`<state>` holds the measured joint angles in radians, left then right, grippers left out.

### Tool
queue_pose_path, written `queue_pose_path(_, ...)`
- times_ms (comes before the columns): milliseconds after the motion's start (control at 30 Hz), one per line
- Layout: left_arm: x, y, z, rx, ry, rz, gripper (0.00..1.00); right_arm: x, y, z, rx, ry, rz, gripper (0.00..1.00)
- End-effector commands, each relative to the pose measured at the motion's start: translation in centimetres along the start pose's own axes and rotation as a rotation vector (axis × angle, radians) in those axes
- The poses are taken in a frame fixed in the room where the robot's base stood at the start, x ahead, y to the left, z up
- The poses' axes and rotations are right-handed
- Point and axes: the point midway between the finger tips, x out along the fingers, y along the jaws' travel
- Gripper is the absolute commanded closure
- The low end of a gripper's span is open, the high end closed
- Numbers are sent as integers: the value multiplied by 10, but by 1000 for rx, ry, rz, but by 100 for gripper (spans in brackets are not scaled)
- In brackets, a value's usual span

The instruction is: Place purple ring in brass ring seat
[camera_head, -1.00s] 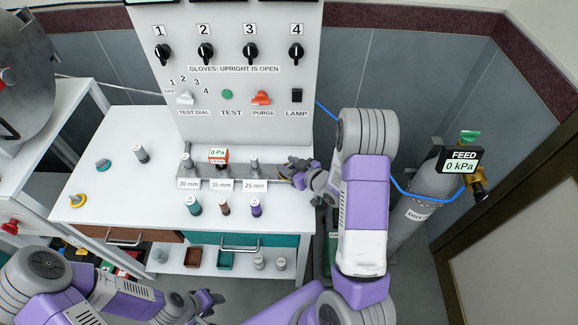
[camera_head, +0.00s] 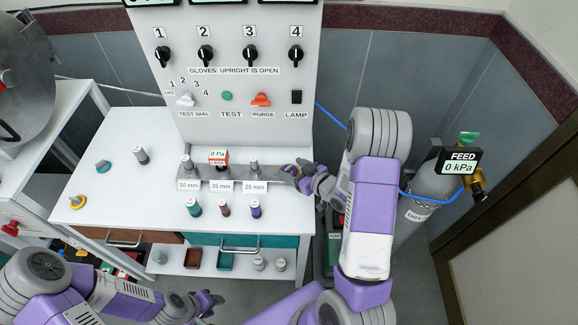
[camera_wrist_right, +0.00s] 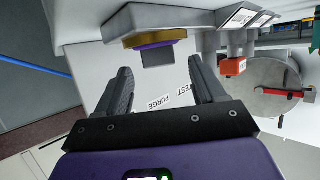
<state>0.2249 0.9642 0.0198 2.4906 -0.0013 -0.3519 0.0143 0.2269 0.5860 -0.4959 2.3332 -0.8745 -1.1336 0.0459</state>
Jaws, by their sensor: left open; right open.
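The purple ring (camera_head: 289,167) is at the right end of the grey metal bar, by the brass ring seat (camera_wrist_right: 150,35). In the right wrist view, which is upside down, the purple ring (camera_wrist_right: 157,45) lies flat against the brass band; whether it is fully seated I cannot tell. My right gripper (camera_head: 304,172) is just to the right of the ring. Its fingers (camera_wrist_right: 160,80) are apart with nothing between them, and the ring is beyond the tips. My left gripper (camera_head: 212,301) is open and empty, low in front of the bench.
The control panel (camera_head: 230,110) rises behind.

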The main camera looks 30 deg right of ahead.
Motion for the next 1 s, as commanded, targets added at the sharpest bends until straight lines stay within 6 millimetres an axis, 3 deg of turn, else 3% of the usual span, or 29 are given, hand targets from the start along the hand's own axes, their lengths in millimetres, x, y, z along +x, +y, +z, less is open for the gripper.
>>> queue_pose_path(200,-6,2,0,0,0,0,57,-51,2,-1,3,0,5,31)
queue_pose_path(400,-9,3,0,0,0,0,57,-82,1,-1,2,0,3,31)
queue_pose_path(600,-9,4,0,0,0,0,57,-92,0,0,1,0,0,31)
queue_pose_path(1000,-9,4,0,0,0,0,57,-92,0,0,1,0,0,31)
